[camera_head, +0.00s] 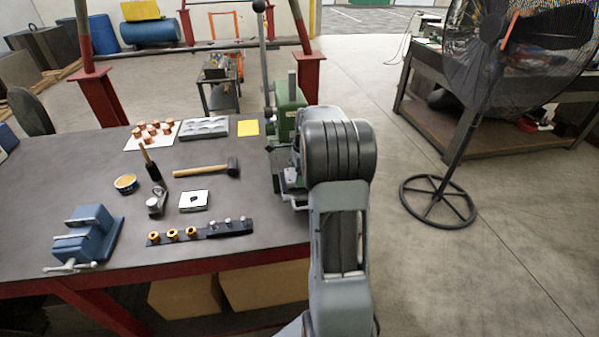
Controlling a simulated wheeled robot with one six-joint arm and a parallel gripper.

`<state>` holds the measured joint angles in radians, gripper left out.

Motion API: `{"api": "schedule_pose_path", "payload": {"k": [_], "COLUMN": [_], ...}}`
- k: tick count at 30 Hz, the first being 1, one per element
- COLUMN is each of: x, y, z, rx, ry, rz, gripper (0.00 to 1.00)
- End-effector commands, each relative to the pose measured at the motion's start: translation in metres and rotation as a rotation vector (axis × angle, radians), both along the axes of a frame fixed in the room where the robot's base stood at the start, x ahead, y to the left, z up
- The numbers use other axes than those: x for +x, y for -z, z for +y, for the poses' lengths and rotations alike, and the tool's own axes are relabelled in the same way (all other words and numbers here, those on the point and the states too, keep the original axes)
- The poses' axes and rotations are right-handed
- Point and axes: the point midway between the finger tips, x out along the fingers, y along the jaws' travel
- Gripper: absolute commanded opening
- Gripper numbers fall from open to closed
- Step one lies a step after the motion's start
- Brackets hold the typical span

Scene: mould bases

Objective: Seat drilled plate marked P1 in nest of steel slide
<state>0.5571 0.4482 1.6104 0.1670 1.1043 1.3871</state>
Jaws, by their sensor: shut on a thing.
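A green machine (288,103) with a tall dark lever stands at the right end of the workbench. Grey metal parts (291,186) show low in front of it, partly behind my arm; I cannot tell whether they are the steel slide, and no nest can be made out. My arm's dark wrist housing covers much of this area. My gripper is hidden behind the arm, so its jaws and anything in them cannot be seen. I cannot identify the drilled plate marked P1 or read that mark anywhere.
A fan (450,185) stands right on open floor.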

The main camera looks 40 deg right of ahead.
Motion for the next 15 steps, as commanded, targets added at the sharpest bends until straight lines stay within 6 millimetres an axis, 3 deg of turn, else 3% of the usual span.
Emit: {"api": "schedule_pose_path", "payload": {"k": [13,14,15], "x": [0.0002,0.0001,0.0001], "y": [0.0061,0.006,0.0061], "z": [-0.0001,-0.0001,0.0], "rx": [0.0,0.0,0.0], "ry": [0.0,0.0,0.0], "rz": [-0.001,-0.001,0.0], "gripper": [0.38,0.76,0.8]}}
